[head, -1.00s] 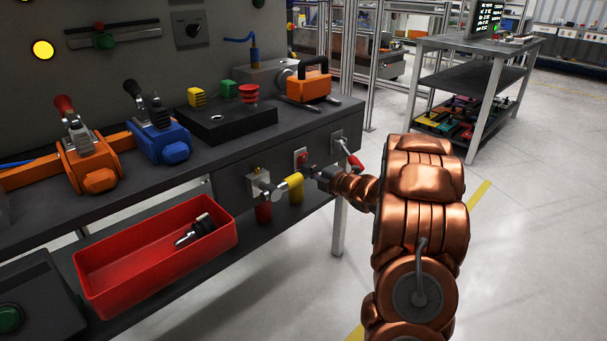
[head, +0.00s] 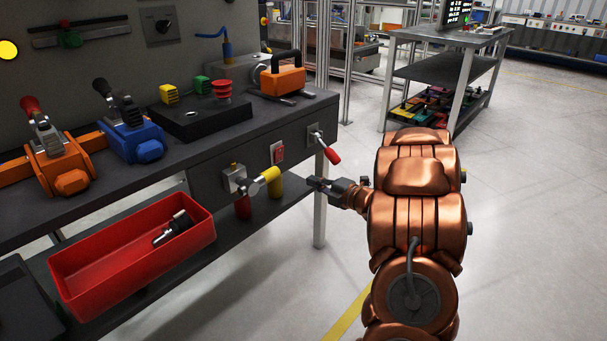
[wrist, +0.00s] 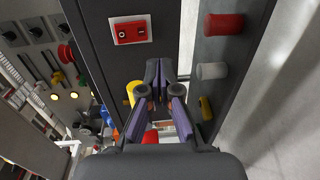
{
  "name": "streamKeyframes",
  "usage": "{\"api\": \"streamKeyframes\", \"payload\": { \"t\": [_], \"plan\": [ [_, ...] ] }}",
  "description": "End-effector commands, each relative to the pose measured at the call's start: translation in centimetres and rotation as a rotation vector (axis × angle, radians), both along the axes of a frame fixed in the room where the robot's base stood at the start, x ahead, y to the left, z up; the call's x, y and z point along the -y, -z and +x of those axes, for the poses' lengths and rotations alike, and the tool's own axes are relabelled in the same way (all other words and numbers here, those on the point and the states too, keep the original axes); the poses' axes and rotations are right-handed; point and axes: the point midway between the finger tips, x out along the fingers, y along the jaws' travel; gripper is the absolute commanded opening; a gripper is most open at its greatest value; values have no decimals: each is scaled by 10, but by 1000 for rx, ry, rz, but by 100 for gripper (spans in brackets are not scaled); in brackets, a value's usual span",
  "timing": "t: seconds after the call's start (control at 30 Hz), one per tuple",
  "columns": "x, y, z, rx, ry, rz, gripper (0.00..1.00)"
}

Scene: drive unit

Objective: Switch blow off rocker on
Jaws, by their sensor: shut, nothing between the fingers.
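The rocker switch (head: 278,154) is a small red rocker in a pale plate on the dark front panel of the bench, between a yellow-handled valve and a red-tipped lever. In the wrist view the red rocker (wrist: 131,30) shows at the upper left with pale markings; I cannot tell surely which side is pressed in. My gripper (head: 313,183) is shut and empty, in front of the panel, to the right of and below the rocker. In the wrist view my gripper (wrist: 167,68) has its fingertips together, apart from the rocker.
The valve with a yellow handle (head: 269,175) juts out left of my gripper. The lever with a red grip (head: 332,156) sticks out above it. A red bin (head: 75,286) stands on the lower shelf. The floor to the right is open.

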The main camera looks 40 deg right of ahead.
Motion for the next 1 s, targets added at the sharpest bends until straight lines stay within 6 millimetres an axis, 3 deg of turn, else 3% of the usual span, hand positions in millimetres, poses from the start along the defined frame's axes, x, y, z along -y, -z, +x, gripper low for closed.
{"api": "streamKeyframes", "payload": {
  "t": [0.3,1.0],
  "plan": [
    [3,3,-20,0,-2,-2,0],
    [3,-3,-18,-12,7,-3,0]
  ]
}}
